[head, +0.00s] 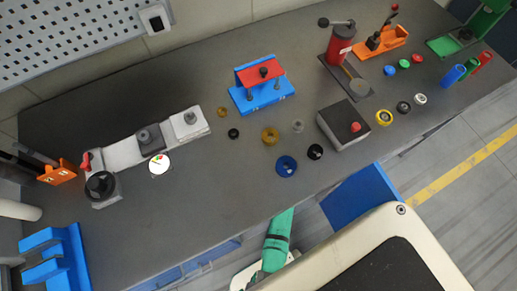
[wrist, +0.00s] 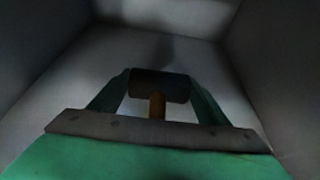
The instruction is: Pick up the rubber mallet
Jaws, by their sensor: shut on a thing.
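The rubber mallet (wrist: 160,88) shows in the wrist view, with a dark cylindrical head lying crosswise and a wooden-brown handle running toward the camera. My gripper (wrist: 159,82) is shut on the mallet's head, with one finger at each end of it. The lower handle is hidden behind the gripper's grey crossbar. Pale grey walls (wrist: 265,70) surround the gripper and mallet, with a light floor beneath. In the head view neither the gripper nor the mallet can be seen; only part of my green arm shows at the bottom.
In the head view a dark workbench (head: 225,185) runs diagonally, with a blue and red fixture (head: 262,95), a grey box with red button (head: 342,125) and several coloured rings. A blue panel (head: 358,195) stands by the front edge. Bare floor (head: 455,195) lies at right.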

